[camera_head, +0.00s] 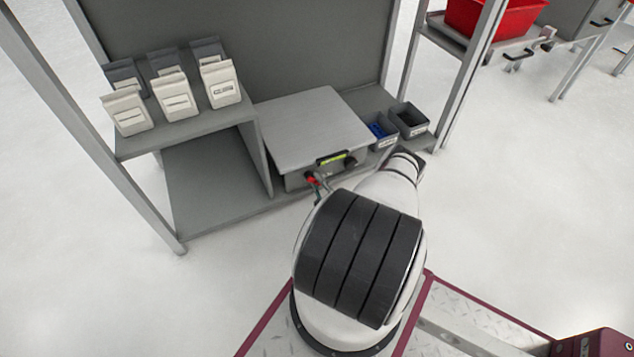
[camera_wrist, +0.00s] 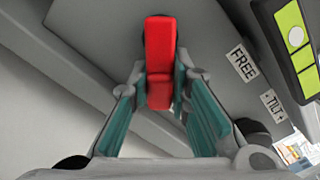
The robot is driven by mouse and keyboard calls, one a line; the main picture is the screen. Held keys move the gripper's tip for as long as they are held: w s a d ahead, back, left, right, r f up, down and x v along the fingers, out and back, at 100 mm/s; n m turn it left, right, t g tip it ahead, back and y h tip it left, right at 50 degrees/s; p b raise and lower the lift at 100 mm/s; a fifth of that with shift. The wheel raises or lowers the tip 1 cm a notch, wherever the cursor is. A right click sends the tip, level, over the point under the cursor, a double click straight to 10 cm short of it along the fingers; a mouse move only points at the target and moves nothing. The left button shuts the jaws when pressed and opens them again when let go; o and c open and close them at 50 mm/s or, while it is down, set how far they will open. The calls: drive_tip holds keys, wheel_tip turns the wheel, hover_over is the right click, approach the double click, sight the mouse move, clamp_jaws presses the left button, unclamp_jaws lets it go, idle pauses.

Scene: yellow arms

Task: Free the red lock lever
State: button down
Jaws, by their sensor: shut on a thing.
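The red lock lever (camera_wrist: 160,50) sits on the front of a grey box (camera_head: 310,130) on the workbench. It also shows as a small red spot in the head view (camera_head: 313,180). My gripper (camera_wrist: 160,98) has its teal-padded fingers on both sides of the lever's lower end and is shut on it. My arm hides part of the box front in the head view.
A yellow-green panel (camera_head: 332,158) and a dark knob (camera_head: 349,162) are on the box front. Small bins (camera_head: 408,120) stand right of the box. Several white and grey pouches (camera_head: 175,95) stand on the raised shelf at left. A bench post (camera_head: 95,130) rises at left.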

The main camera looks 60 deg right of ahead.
sight(313, 167)
drive_tip(key=n, duration=0.3)
drive_tip(key=r+n, duration=0.1)
drive_tip(key=shift+s+d+n, duration=0.2)
drive_tip(key=shift+d+n, duration=0.05)
drive_tip(key=shift+n, duration=0.15)
drive_tip(key=n, duration=0.1)
drive_tip(key=r+n, duration=0.1)
drive_tip(key=n, duration=0.2)
drive_tip(key=shift+d+r+n, duration=0.1)
drive_tip(key=shift+r+n, duration=0.15)
drive_tip(key=shift+n, duration=0.05)
drive_tip(key=n, duration=0.2)
drive_tip(key=r+n, duration=0.1)
drive_tip(key=n, duration=0.1)
drive_tip(key=shift+r+p, duration=0.15)
drive_tip(key=shift+p, duration=0.2)
drive_tip(key=shift+w+a+r+n+p, duration=0.1)
drive_tip(key=shift+a+r+n+p, duration=0.15)
drive_tip(key=shift+n, duration=0.85)
drive_tip(key=shift+w+a+r+n+p, duration=0.1)
drive_tip(key=shift+a+r+n+p, duration=0.1)
drive_tip(key=shift+n, duration=0.9)
drive_tip(key=c, duration=1.5)
unclamp_jaws()
drive_tip(key=shift+d, duration=0.1)
